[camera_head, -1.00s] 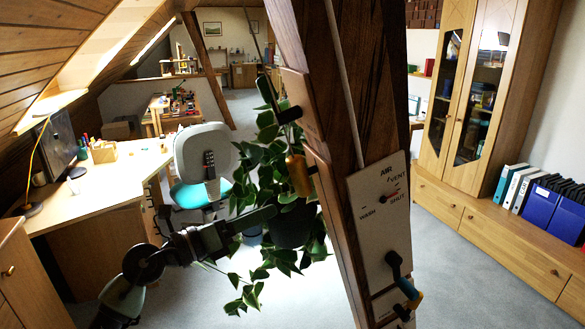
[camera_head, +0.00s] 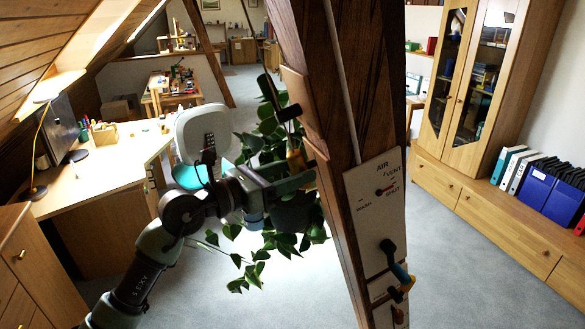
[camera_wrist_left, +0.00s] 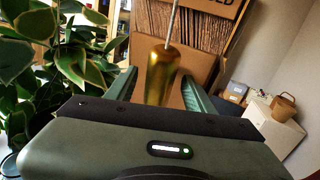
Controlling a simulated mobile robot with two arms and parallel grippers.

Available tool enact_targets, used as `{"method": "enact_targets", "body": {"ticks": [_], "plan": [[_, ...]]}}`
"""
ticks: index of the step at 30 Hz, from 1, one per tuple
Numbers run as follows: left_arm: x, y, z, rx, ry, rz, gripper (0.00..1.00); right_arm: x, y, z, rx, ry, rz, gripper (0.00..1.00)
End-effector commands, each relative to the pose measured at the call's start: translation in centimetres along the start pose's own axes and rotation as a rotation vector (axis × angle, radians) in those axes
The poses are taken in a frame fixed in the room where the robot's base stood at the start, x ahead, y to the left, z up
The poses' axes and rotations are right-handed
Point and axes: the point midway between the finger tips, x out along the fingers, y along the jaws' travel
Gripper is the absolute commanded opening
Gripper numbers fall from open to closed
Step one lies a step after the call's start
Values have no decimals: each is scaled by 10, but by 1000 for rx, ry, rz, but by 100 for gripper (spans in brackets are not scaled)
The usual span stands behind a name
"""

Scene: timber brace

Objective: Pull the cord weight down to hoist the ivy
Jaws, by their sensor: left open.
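The cord weight (camera_head: 295,159), a small brass-coloured cylinder, hangs beside the left face of the timber brace (camera_head: 330,110). In the left wrist view the weight (camera_wrist_left: 163,72) hangs from a thin cord between my two fingers, with no clear contact. My left gripper (camera_head: 300,182) is open at the weight's lower part; its fingers also show in the wrist view (camera_wrist_left: 157,88). The ivy (camera_head: 268,135) has green leaves and trails below a dark pot (camera_head: 290,217), partly hidden by my left arm. My right gripper is not in view.
A desk (camera_head: 105,160) and office chair (camera_head: 195,140) stand to the left. A cabinet (camera_head: 475,90) stands right. Grey floor is clear between.

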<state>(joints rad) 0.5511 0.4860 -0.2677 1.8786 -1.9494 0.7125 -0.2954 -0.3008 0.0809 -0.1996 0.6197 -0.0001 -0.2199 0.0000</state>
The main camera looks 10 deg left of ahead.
Motion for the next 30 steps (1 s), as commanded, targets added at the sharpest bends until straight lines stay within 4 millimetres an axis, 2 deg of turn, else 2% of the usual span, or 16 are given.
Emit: {"method": "enact_targets", "body": {"ticks": [4, 5, 10, 30], "plan": [[0, 0, 0, 0, 0, 0, 53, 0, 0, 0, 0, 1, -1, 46], [0, 0, 0, 0, 0, 0, 48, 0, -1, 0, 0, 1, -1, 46], [0, 0, 0, -1, 0, 0, 0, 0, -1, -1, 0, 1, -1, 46], [-1, 0, 0, -1, -1, 1, 0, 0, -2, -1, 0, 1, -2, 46]]}}
